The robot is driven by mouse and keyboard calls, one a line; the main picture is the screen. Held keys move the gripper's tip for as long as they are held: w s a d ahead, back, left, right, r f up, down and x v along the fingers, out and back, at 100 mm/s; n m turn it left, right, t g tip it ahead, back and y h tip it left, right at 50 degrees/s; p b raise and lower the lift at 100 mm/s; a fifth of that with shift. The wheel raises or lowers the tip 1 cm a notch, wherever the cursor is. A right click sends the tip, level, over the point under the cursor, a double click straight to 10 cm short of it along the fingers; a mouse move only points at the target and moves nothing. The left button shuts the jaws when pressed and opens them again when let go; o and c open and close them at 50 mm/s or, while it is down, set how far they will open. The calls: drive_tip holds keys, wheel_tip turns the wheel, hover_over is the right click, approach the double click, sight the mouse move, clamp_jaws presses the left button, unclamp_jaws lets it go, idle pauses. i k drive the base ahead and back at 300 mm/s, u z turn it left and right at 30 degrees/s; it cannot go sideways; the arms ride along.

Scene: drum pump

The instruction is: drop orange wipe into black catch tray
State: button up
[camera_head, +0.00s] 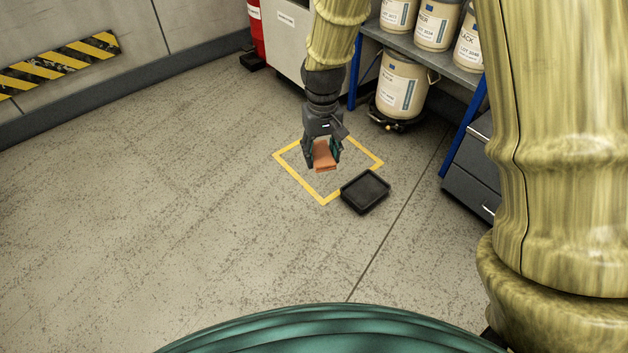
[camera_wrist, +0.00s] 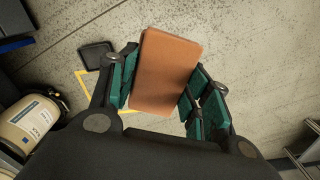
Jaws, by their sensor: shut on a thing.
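The orange wipe (camera_head: 324,155) is a flat, folded rectangle held in my gripper (camera_head: 323,150). In the wrist view the wipe (camera_wrist: 167,70) sits between the green-padded fingers of my gripper (camera_wrist: 163,90), which are shut on it. The black catch tray (camera_head: 365,191) is a shallow square tray on the floor, to the right of and below the gripper in the head view. The tray (camera_wrist: 96,56) also shows in the wrist view, left of the wipe and apart from it. The inside of the tray looks empty.
A yellow floor outline (camera_head: 297,179) lies beside the tray. A shelf (camera_head: 425,53) with several pails (camera_head: 437,24) stands at the back right, with a larger pail (camera_head: 402,86) on a dolly below. Grey drawers (camera_head: 472,165) stand at the right. The left floor is clear.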

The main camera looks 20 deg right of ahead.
sight(369, 191)
drive_tip(key=u, duration=0.35)
drive_tip(key=i, duration=0.85)
drive_tip(key=z, duration=0.7)
drive_tip(key=i, duration=0.7)
drive_tip(key=z, duration=0.7)
